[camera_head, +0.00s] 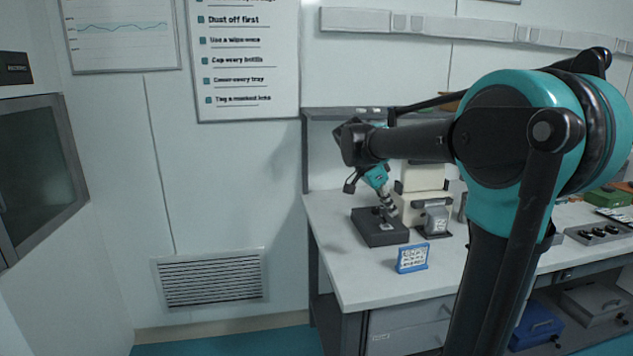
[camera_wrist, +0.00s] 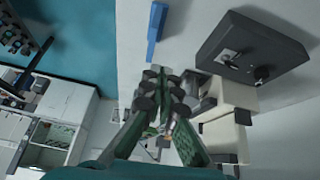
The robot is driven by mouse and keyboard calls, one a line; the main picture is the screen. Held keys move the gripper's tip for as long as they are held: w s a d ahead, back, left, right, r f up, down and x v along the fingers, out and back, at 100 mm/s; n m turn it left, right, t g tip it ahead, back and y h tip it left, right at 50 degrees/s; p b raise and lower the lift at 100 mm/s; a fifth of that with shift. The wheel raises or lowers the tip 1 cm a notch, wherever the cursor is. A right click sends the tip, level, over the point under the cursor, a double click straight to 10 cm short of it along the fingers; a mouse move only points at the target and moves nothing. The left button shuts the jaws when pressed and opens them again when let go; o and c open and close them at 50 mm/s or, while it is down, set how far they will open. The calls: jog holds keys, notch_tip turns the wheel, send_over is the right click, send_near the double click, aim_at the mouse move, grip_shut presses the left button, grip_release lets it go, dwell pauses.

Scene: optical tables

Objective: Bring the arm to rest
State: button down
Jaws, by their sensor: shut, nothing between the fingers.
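My arm (camera_head: 410,142) reaches from the right across the head view, bent, with its end over the workbench (camera_head: 345,262). My gripper (camera_head: 389,207) points down in front of the beige device, above or close to the dark box (camera_head: 372,236); whether it touches the box I cannot tell. In the wrist view my gripper (camera_wrist: 160,76) has its fingers together, with nothing seen between them. The dark box (camera_wrist: 280,52) lies to the right of the fingertips there. My upper arm hides part of the bench's right side.
A beige device (camera_head: 424,178) stands beside my gripper. A blue-framed sign (camera_head: 412,258) stands near the front of the bench; a blue edge (camera_wrist: 155,28) shows in the wrist view. A green box (camera_head: 606,197) sits at the far right. The bench's left front is clear.

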jog(key=s+f+n+y, duration=0.1)
jog(key=s+f+n, duration=0.1)
jog(key=s+f, duration=0.1)
jog(key=s+f+n+y, duration=0.1)
jog(key=s+f+n, duration=0.2)
jog(key=f, duration=0.3)
jog(key=s+f+n+t+y, duration=0.1)
jog(key=s+f+n, duration=0.1)
jog(key=s+f, duration=0.3)
jog(key=shift+d+n, duration=0.25)
jog(key=shift+n, duration=0.15)
jog(key=s+a+f+n+t+y, duration=0.1)
jog(key=s+a+f+n+y, duration=0.1)
jog(key=s+f+n, duration=0.5)
jog(key=s+f+y, duration=0.1)
jog(key=s+f, duration=0.2)
jog(key=s, duration=0.1)
jog(key=shift+f+t, duration=0.25)
jog(key=shift+t, duration=0.15)
jog(key=shift+a, duration=0.1)
